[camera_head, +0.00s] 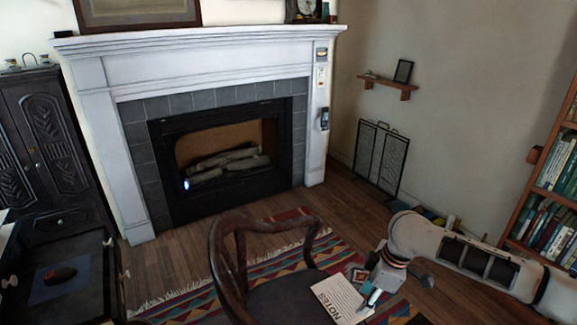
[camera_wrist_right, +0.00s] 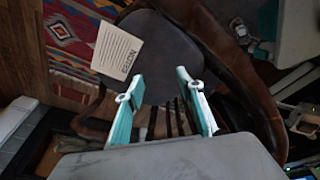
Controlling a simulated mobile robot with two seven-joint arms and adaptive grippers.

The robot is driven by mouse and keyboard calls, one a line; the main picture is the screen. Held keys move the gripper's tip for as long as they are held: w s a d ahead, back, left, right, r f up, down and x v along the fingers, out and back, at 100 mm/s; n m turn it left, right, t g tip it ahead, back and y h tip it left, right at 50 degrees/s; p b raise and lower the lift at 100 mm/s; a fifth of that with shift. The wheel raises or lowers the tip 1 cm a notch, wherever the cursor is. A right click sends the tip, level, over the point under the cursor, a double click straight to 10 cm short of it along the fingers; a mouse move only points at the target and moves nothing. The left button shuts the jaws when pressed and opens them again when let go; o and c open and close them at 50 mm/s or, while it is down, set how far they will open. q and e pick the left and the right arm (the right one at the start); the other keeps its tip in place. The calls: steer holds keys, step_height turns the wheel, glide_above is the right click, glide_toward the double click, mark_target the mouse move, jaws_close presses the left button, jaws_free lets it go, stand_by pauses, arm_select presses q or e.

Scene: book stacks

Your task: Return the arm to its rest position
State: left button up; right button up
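My right arm comes in from the right in the head view. Its gripper (camera_head: 371,296) is beside the right edge of a white sheet marked NOTES (camera_head: 341,300). In the right wrist view the two teal fingers of the right gripper (camera_wrist_right: 160,90) stand apart with nothing held between them. The NOTES sheet (camera_wrist_right: 118,52) lies flat on the dark seat of a wooden chair (camera_wrist_right: 165,60), apart from the fingers. The chair's curved back (camera_head: 222,240) shows in the head view. My left gripper is in neither view.
A bookshelf (camera_head: 549,215) stands close to my right arm. A patterned rug (camera_head: 190,300) lies under the chair. A white fireplace (camera_head: 195,68) and a black folding screen (camera_head: 380,158) stand farther back. A dark cabinet (camera_head: 55,150) is at left. Wooden floor shows between rug and fireplace.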

steer(key=d+m+h, duration=0.2)
steer(key=d+m, duration=0.1)
steer(key=d, duration=1.7)
steer(key=s+a+f+t, duration=0.1)
steer(key=s+f+t, duration=0.45)
steer(key=f, duration=0.75)
steer(key=s+d+n+t+y, duration=0.2)
steer(key=s+d+t, duration=0.1)
steer(key=s, duration=1.2)
steer(key=s+a+m+t, duration=0.1)
steer(key=a+m, duration=0.8)
steer(key=a, duration=1.3)
steer(key=shift+f, duration=0.2)
